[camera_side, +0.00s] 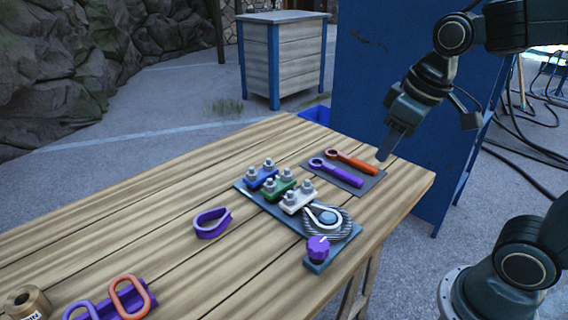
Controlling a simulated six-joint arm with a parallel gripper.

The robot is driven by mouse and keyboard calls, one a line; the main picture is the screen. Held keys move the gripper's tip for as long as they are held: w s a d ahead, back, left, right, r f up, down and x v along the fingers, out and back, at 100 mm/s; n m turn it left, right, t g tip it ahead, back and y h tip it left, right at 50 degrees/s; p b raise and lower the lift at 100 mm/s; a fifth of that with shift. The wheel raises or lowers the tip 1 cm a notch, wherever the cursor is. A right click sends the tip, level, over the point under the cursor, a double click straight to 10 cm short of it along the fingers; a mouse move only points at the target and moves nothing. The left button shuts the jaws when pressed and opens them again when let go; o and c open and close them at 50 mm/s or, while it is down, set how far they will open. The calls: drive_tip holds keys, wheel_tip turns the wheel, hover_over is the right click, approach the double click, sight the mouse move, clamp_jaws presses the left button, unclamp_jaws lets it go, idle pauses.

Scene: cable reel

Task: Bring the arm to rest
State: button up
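My gripper (386,152) hangs in the air above the right end of the wooden table (150,215), fingers pointing down and slightly left. It is apart from the tools in this view. I see the fingers from the side and cannot tell whether they are apart or together; nothing shows between them. A dark board (272,207) on the table carries a blue block (262,178), a green block (280,189) and a white block (298,201), each with metal studs. A striped cable reel (338,222) and a purple knob (318,247) sit at its near end.
A purple wrench (336,172) and an orange wrench (352,160) lie on a dark mat (373,183). A purple loop (212,222) lies left of the board. An orange ring (130,297) and a brown roll (26,303) are front left. A blue panel (365,85) stands behind my gripper.

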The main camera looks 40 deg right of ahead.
drive_tip(key=s+m+t, duration=0.1)
drive_tip(key=s+t, duration=0.1)
drive_tip(key=s, duration=0.5)
drive_tip(key=shift+s+a+r, duration=0.15)
drive_tip(key=shift+s+a, duration=0.2)
drive_tip(key=shift+s, duration=0.05)
